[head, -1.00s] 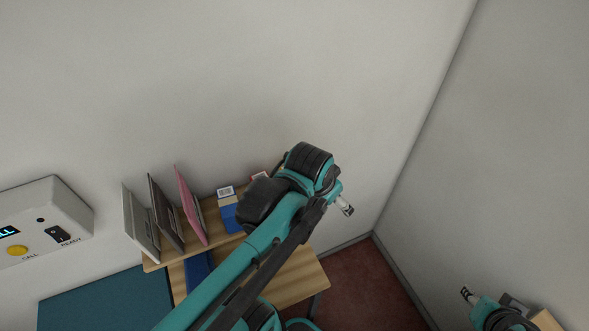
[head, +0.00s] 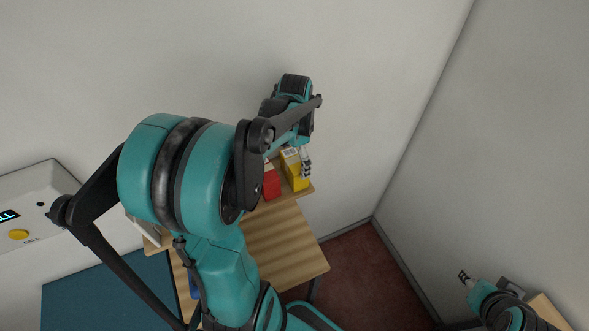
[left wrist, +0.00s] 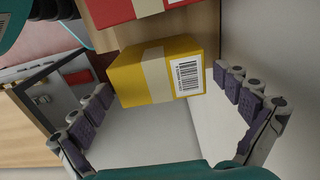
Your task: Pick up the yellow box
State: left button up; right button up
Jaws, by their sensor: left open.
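The yellow box (head: 297,182) stands at the right end of the wooden shelf in the head view, partly hidden by my left gripper (head: 306,164). In the left wrist view the yellow box (left wrist: 150,80) has a pale tape band and a white barcode label. There my left gripper (left wrist: 162,82) is open, with one finger to each side of the box and visible gaps between. My right gripper (head: 464,277) is small at the lower right of the head view, far from the box; its jaws are too small to judge.
A red box (head: 271,184) stands just left of the yellow box; it also shows at the top of the left wrist view (left wrist: 115,10). The wooden desk (head: 290,245) below is partly bare. A white panel (head: 50,195) with a yellow button is on the left. Walls close in behind and right.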

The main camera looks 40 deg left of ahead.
pick_arm(q)
notch_tip(320, 180, down, 4)
jog(key=shift+s+f, duration=0.1)
jog(key=shift+f, duration=0.05)
jog(key=c, duration=1.2)
